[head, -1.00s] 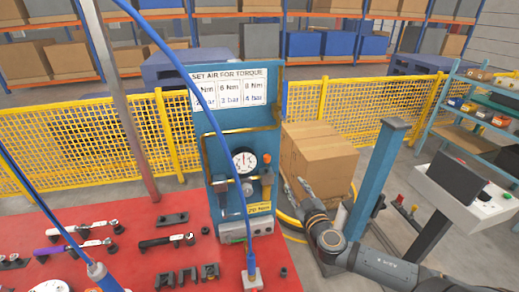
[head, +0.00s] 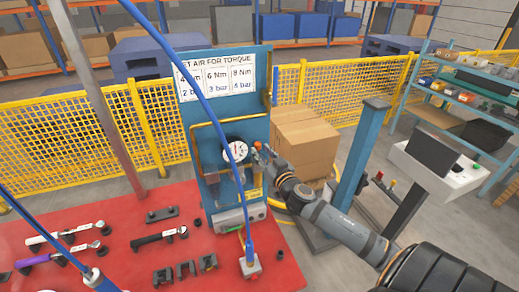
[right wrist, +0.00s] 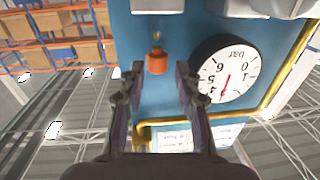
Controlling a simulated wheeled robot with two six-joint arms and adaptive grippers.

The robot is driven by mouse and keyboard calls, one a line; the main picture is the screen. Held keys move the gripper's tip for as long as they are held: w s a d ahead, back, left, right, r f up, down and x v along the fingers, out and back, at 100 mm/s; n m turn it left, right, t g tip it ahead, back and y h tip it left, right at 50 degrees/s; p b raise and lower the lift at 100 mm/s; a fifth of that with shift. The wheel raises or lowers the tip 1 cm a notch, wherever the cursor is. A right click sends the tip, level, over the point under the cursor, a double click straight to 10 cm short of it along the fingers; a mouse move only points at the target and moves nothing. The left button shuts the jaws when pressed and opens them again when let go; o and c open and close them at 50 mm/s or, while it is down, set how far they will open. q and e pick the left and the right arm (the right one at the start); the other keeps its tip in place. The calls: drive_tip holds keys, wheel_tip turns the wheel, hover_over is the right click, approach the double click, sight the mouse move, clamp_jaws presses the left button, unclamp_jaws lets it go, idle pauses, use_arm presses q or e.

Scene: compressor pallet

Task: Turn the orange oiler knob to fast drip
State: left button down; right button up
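The orange oiler knob (right wrist: 157,62) is a small ribbed cylinder on the blue panel, below a brass fitting in the right wrist view, which looks upside down. My right gripper (right wrist: 159,72) is open, with one finger on each side of the knob near the fingertips. Gaps show on both sides, so it is not gripped. In the head view, a small orange spot, likely the knob (head: 257,145), shows at the tip of my right gripper (head: 262,153), right of the gauge. My left gripper is not in view.
The round pressure gauge (right wrist: 228,72) sits close beside the right finger, and a yellow pipe (right wrist: 285,85) runs along the panel. A blue hose (head: 205,105) crosses in front of the panel. A blue post (head: 362,150) stands near my right arm.

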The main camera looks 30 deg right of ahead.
sight(258, 147)
drive_tip(key=shift+w+d+r+p, duration=0.25)
drive_tip(key=shift+w+p, duration=0.15)
drive_tip(key=shift+w, duration=0.15)
drive_tip(key=shift+w+d+f, duration=0.1)
drive_tip(key=shift+w+f, duration=0.15)
drive_tip(key=shift+w, duration=0.25)
clamp_jaws()
